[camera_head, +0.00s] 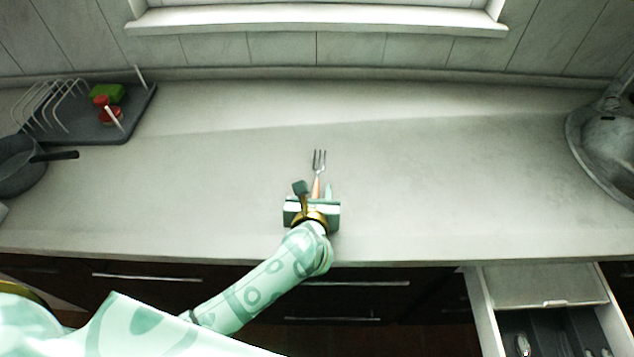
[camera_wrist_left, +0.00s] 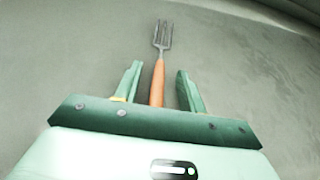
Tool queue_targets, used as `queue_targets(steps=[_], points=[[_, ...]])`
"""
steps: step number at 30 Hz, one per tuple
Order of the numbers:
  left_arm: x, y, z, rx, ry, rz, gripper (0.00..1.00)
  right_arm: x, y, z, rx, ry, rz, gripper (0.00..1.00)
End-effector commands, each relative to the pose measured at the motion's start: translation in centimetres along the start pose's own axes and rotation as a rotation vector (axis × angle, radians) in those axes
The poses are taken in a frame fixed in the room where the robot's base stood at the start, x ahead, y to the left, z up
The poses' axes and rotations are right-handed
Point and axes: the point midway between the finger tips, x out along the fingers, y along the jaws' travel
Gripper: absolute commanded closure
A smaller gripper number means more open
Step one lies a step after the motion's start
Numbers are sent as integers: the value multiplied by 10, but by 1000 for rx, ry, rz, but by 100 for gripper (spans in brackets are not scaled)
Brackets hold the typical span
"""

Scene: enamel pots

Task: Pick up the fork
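The fork (camera_head: 318,164) lies on the grey counter (camera_head: 440,170), with its metal tines pointing toward the back wall and its orange handle toward me. It also shows in the left wrist view (camera_wrist_left: 159,75), with the handle running between the two fingers. My left gripper (camera_head: 315,188) is open over the handle, one finger on each side, with gaps visible on both sides. The handle's near end is hidden by the gripper body. In the left wrist view the left gripper's (camera_wrist_left: 158,78) green fingers stand apart. My right gripper is not in view.
A dish rack (camera_head: 134,122) with a red item and a green sponge (camera_head: 107,94) stands at the back left, beside a dark pan (camera_head: 18,168). A sink (camera_head: 606,150) is at the right. An open drawer (camera_head: 484,310) juts out below right. The counter around the fork is clear.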

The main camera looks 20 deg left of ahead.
Motion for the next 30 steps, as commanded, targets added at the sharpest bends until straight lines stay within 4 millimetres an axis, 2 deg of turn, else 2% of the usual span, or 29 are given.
queue_targets(steps=[2,6,17,20,27,30], points=[[0,0,0,0,0,0,60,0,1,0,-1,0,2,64],[0,0,0,0,0,0,99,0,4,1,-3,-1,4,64],[-2,0,4,-1,-1,0,100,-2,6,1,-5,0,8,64],[-8,0,19,-3,-3,0,100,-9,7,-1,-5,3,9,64],[-29,0,70,-4,-5,-1,100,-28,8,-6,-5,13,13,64],[-35,0,84,-2,-4,-1,100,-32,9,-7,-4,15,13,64]])
